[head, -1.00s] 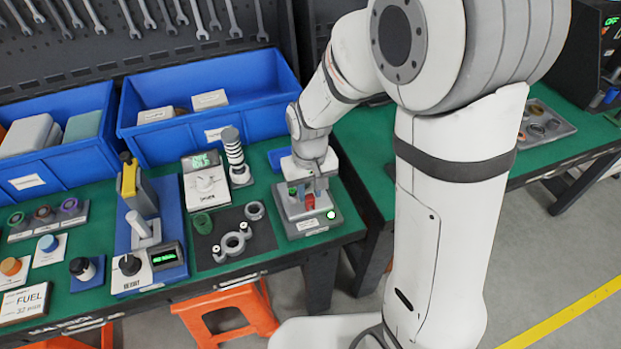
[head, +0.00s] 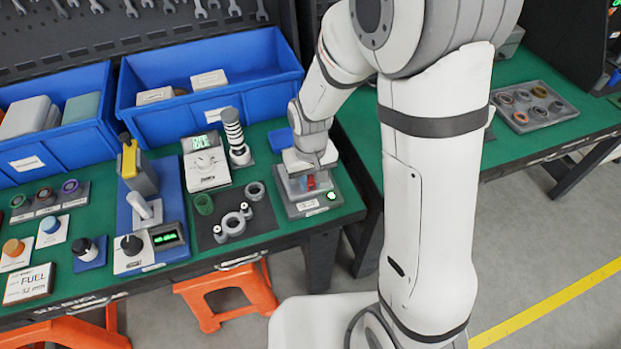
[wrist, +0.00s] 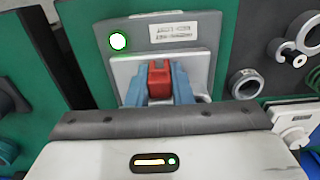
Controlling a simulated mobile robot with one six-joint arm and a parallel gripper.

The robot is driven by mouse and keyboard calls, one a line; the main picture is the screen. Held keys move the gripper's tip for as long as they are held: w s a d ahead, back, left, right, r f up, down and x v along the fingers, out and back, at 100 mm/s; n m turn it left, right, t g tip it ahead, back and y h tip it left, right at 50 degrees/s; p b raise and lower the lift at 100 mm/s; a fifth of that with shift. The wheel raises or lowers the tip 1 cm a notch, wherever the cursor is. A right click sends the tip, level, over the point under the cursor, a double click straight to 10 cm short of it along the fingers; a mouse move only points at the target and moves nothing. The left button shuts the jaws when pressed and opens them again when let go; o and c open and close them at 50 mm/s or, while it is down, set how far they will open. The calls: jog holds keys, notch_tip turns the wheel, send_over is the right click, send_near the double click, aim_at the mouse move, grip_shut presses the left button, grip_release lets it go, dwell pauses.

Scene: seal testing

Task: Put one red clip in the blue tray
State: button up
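A red clip (wrist: 159,78) stands between the two blue fingers of my gripper (wrist: 160,88) in the wrist view. The fingers lie against both its sides, and my gripper looks shut on it. It is low over a grey holder (wrist: 185,52) with a green light and a white label. In the head view, my gripper (head: 312,183) is down at the same holder (head: 330,200), and a bit of the red clip shows there. A small blue tray (head: 281,138) lies on the green bench just behind and left of the holder, partly hidden by my arm.
Left of the holder is a dark mat (head: 262,218) with grey rings and a green ring (head: 204,204). A striped post (head: 235,138) and a white gauge (head: 207,165) stand behind it. A large blue bin (head: 160,129) backs the bench.

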aim_at(310, 177)
grip_shut()
jog(key=shift+r, duration=0.2)
jog(key=shift+r+p, duration=1.15)
jog(key=shift+r, duration=0.35)
